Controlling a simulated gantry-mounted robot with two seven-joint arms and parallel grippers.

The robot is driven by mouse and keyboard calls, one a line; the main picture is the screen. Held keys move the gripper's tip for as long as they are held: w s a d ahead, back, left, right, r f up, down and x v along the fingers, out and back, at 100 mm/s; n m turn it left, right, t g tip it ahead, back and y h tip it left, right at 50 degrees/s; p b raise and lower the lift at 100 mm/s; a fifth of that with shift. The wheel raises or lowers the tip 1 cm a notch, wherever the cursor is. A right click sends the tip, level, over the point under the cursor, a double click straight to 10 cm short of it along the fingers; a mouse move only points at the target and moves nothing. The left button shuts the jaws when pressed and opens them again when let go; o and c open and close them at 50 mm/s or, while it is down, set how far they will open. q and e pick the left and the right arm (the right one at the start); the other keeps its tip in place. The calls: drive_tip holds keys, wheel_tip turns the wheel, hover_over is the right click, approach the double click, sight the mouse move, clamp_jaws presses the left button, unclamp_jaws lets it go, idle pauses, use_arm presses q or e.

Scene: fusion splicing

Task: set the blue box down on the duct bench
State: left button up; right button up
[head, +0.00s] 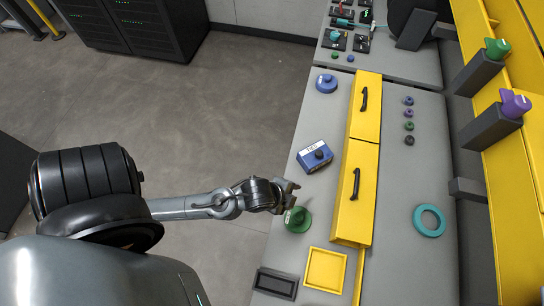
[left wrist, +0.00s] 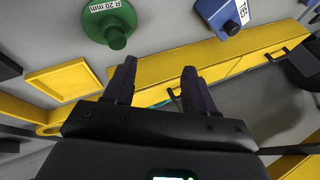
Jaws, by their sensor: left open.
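The blue box (head: 315,158), with a white label and a dark round knob on top, appears to rest on the grey duct bench (head: 328,118), left of the yellow duct. My left gripper (head: 290,190) is beside the bench's left edge, between the box and the green spool. In the left wrist view, the left gripper (left wrist: 158,75) has its fingers apart with nothing between them. The box also shows there at the top (left wrist: 220,16), partly cut off by the frame and clear of the fingers. My right gripper is in neither view.
A green spool (head: 298,220) stands close below my left gripper. Yellow duct covers (head: 353,195) with black handles run beside the box. A yellow tray (head: 325,270), a black tray (head: 276,284), a blue round piece (head: 326,83) and a teal ring (head: 429,220) are on the bench.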

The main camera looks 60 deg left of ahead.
use_arm(q)
drive_tip(key=s+r+n+g, duration=0.3)
drive_tip(key=s+n, duration=0.3)
drive_tip(key=n, duration=0.3)
drive_tip(key=shift+a+r+n, duration=0.3)
drive_tip(key=shift+a, duration=0.05)
drive_tip(key=shift+r, duration=0.1)
wheel_tip(320, 180, up, 20)
drive_tip(key=p, duration=1.9)
drive_tip(key=shift+p, duration=0.4)
